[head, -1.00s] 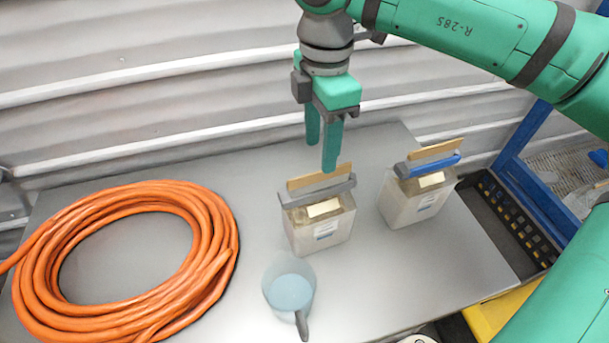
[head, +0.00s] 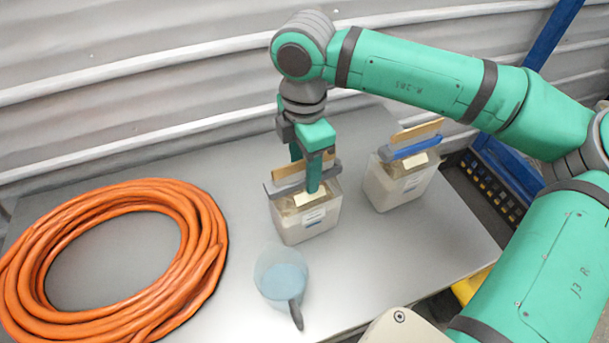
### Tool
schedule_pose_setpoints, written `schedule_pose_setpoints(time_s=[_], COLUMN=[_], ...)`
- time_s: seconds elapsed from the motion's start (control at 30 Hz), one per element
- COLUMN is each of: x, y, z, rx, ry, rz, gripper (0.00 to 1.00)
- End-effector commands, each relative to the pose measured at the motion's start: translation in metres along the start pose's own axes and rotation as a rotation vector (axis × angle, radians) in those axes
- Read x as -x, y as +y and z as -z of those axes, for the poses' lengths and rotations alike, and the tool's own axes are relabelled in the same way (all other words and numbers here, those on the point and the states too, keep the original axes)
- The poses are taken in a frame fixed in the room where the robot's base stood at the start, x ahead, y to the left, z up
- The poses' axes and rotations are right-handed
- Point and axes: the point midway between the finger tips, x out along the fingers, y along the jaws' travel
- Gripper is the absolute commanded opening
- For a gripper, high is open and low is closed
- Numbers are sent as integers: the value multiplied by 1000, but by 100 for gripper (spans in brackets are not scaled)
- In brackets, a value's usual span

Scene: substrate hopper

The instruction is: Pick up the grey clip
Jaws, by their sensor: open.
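The grey clip (head: 279,187) is a long bar across the top of the left pale container (head: 305,224), in front of a tan strip (head: 287,173). My gripper (head: 305,172) points down over this container, its jaws open. One green finger is in front of the clip and the other is behind it, partly hidden by the tan strip. The clip lies between the fingers, and I cannot tell whether they touch it.
A second container (head: 396,187) with a blue clip (head: 409,149) stands to the right. A clear jug (head: 281,277) of bluish contents stands in front. A coiled orange hose (head: 205,250) fills the left of the grey table (head: 440,240).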

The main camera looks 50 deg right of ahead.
Motion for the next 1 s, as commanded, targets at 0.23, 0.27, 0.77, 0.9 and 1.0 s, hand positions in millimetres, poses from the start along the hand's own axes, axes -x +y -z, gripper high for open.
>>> schedule_pose_setpoints(time_s=[0.23,0.27,0.77,0.9,1.0], x=[-6,-6,-4,6,22], y=[0,0,0,1,1], z=[0,0,0,0,0], rx=[0,0,0,-1,-1], ry=[0,0,0,-2,-3], rz=[0,0,0,-2,-3], gripper=[48,48,4,4,4])
